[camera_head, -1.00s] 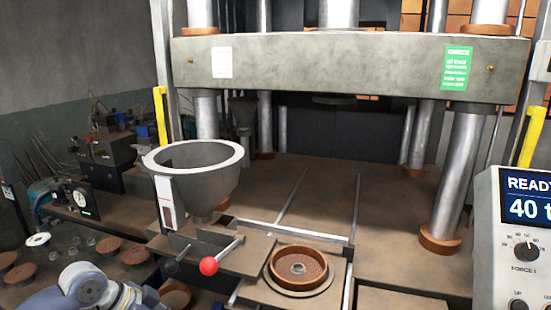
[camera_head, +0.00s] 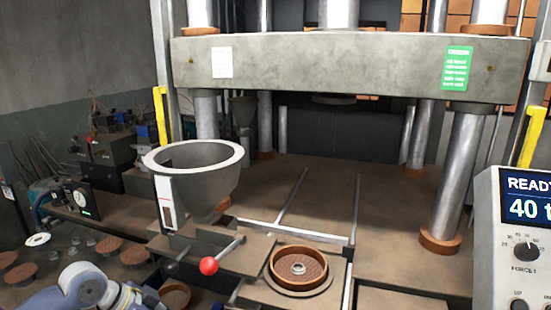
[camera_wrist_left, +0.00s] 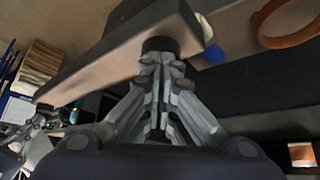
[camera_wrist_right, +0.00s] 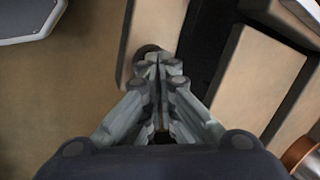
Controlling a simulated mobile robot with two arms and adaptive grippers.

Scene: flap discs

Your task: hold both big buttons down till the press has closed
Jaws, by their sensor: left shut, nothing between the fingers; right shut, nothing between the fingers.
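The press's grey upper beam (camera_head: 330,68) stands high on its steel columns, with a wide open gap above the press bed (camera_head: 380,210). A dark round button (camera_wrist_left: 160,44) sits on a beige bar in the left wrist view; my left gripper (camera_wrist_left: 159,62) is shut and empty with its fingertips at it. Another dark round button (camera_wrist_right: 146,50) shows in the right wrist view, partly hidden by my shut, empty right gripper (camera_wrist_right: 158,66). Whether the fingertips touch or press either button I cannot tell. Neither gripper's fingers show in the head view.
A grey hopper (camera_head: 195,180) stands left of the bed, with a red-knobbed lever (camera_head: 209,265) below it. A brown ring mould (camera_head: 298,268) sits front centre. The control panel (camera_head: 510,240) at right reads READY and 40 t. Several discs lie at far left.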

